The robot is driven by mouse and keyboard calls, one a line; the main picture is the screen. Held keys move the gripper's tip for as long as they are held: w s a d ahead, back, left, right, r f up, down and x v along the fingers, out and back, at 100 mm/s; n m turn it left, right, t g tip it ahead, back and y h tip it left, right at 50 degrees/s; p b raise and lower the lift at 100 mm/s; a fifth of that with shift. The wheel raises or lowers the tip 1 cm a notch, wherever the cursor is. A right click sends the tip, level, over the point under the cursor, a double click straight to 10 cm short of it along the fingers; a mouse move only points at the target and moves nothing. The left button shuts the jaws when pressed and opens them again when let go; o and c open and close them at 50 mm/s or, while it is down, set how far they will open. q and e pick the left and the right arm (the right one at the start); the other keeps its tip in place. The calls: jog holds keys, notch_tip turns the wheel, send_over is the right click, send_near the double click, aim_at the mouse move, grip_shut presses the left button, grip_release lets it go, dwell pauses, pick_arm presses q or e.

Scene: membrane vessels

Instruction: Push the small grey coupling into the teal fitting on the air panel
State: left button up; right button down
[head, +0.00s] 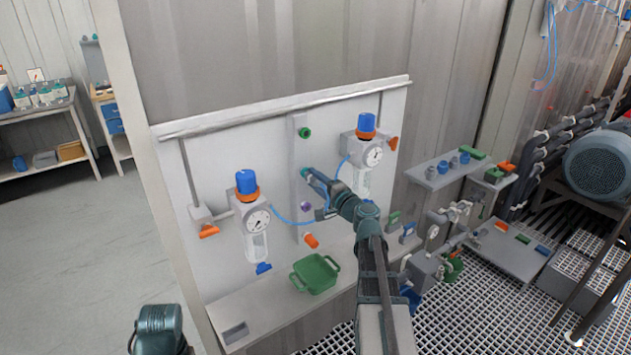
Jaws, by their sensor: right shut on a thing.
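The white air panel (275,150) stands against the wall with a vertical strip of coloured fittings. The teal fitting (305,171) is on that strip, below a green one. My right gripper (317,179) reaches up from the lower right, with its fingertips right at the teal fitting. It is shut on the small grey coupling, which is mostly hidden between the fingers. I cannot tell whether the coupling touches or sits inside the fitting. Only a link of my left arm shows at the bottom left; its gripper is out of view.
Blue-capped regulators (247,182) flank the strip, the other one (366,123) being to the right. A blue hose (285,219) runs near my right gripper. Purple (306,207) and orange (311,240) fittings are lower on the strip. A green bin (315,274) stands on the ledge below.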

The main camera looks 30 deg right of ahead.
jog(key=shift+w, duration=0.6)
jog(key=shift+c, duration=1.7)
grip_release()
jog(key=s+d, duration=0.1)
jog(key=s, duration=1.3)
jog(key=shift+w, duration=0.1)
